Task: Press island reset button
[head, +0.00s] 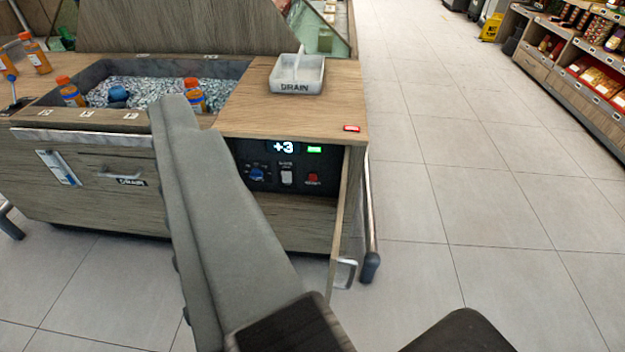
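The island (265,215) is a wooden counter with an open compartment at its front right. The label under the red button is too small to read surely. My gripper (182,112) shows as a long grey shape reaching up across the island's front, left of the panel. Its tip is apart from the red button in the picture. I cannot tell its fingers apart.
A wooden door (347,215) with a metal handle (345,272) stands open right of the panel. An ice bin (145,92) with orange bottles is at left. A "DRAIN" tray (297,75) and small red item (351,128) sit on top. Floor at right is clear.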

